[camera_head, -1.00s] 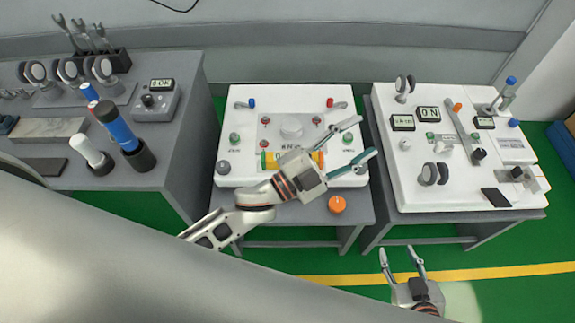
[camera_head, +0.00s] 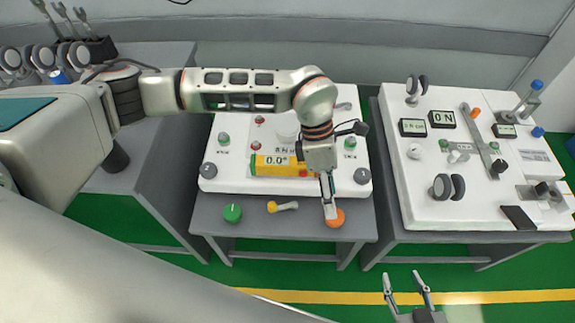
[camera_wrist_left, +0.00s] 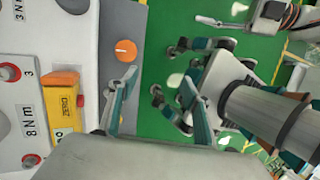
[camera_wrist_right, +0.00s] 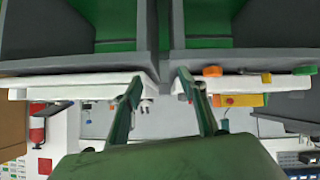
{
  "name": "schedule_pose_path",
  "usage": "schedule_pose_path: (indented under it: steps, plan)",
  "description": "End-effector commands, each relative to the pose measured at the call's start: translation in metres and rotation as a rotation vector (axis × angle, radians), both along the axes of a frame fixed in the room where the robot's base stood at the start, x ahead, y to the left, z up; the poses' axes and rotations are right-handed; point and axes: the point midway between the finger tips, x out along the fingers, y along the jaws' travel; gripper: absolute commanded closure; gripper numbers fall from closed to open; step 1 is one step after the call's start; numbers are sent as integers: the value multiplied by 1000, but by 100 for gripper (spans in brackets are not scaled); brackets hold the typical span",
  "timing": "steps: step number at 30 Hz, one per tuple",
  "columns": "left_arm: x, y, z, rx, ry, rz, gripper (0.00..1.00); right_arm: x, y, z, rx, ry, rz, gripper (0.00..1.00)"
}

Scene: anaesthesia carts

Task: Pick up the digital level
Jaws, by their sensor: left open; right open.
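The digital level is a yellow bar with a 0.0° display (camera_head: 272,166). It lies along the front of the white panel on the middle table, its right end hidden behind my left gripper. It also shows in the left wrist view (camera_wrist_left: 62,105), beside the gripper fingers and apart from them. My left gripper (camera_head: 328,198) points down at the level's right end, over the table's front edge; its fingers are apart and empty in the left wrist view (camera_wrist_left: 165,95). My right gripper (camera_head: 406,290) is open and empty, low in front of the right table. The level also shows in the right wrist view (camera_wrist_right: 243,100).
An orange knob (camera_head: 336,218), a green knob (camera_head: 232,213) and a yellow-headed piece (camera_head: 283,206) are on the middle table's front strip. Knobs stand on the white panel (camera_head: 228,141). The right table carries another instrument panel (camera_head: 420,206). Green floor is free in front.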

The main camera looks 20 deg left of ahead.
Motion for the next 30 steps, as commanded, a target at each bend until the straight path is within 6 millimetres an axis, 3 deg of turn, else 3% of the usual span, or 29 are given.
schedule_pose_path:
  steps: [1, 4, 6, 10, 14, 23, 30]
  plan:
    - [24, 28, -9, 93, -53, -8, 51, -1, -1, -6, -1, 5, 0, 58]
    - [59, 75, -10, 250, -137, -15, 51, 1, -3, -9, -6, 3, 1, 58]
    - [78, 101, -7, 333, -182, -13, 51, 0, -4, -12, -11, 7, 4, 58]
    - [100, 130, 0, 427, -230, -6, 51, -2, -6, -14, -20, 8, 10, 58]
    - [106, 140, -4, 456, -245, -3, 51, -3, -6, -15, -20, 9, 12, 58]
    - [105, 142, -30, 455, -244, -1, 51, -7, -2, -21, -13, 22, 16, 58]
    - [103, 142, -67, 454, -237, -2, 51, -9, 4, -24, -1, 25, 19, 58]
